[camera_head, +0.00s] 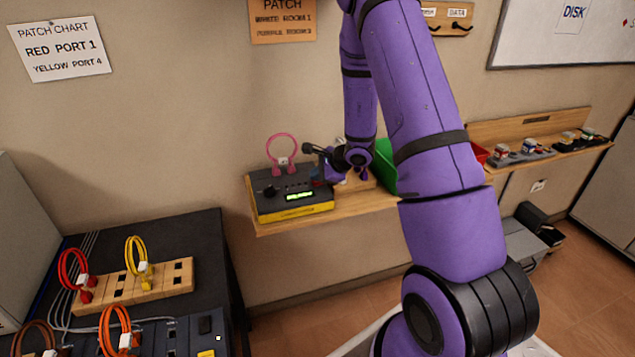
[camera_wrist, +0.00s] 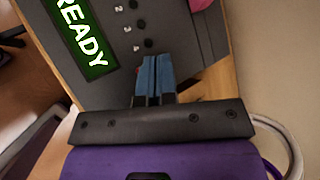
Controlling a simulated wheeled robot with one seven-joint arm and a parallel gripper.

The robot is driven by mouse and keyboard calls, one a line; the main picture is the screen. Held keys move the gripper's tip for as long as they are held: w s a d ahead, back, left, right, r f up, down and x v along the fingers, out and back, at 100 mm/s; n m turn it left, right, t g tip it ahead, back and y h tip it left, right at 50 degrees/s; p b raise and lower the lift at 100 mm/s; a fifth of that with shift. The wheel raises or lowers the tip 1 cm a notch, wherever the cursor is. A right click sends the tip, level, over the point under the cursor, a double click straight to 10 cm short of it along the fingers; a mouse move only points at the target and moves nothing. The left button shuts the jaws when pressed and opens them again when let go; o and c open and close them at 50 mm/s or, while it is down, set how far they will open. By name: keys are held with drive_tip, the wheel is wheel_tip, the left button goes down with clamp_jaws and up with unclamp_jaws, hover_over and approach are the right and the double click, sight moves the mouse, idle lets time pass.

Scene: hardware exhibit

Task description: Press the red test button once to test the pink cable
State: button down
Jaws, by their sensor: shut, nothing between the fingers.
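The tester (camera_head: 275,206) is a dark box with a yellow front strip on the wooden shelf. Its lit green screen (camera_head: 299,195) reads READY in the wrist view (camera_wrist: 85,42). The pink cable (camera_head: 282,150) stands as a loop at the tester's back, its white tag facing out. A bit of pink (camera_wrist: 200,4) shows at the wrist view's top edge. My gripper (camera_wrist: 154,62) is shut and empty, its blue fingertips over the tester's panel beside a row of small lights. Whether they touch it, I cannot tell.
A green bin (camera_head: 384,165) stands right of the tester, partly behind my arm. The wall is close behind the shelf (camera_head: 262,228). At lower left, a dark table (camera_head: 200,235) bears a wooden cable rack (camera_head: 178,279) with red and yellow cables.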

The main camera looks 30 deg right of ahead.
sight(317, 183)
drive_tip(key=shift+f, duration=0.2)
drive_tip(key=shift+r, duration=0.15)
idle(0.3)
drive_tip(key=shift+r, duration=0.75)
drive_tip(key=shift+r, duration=2.5)
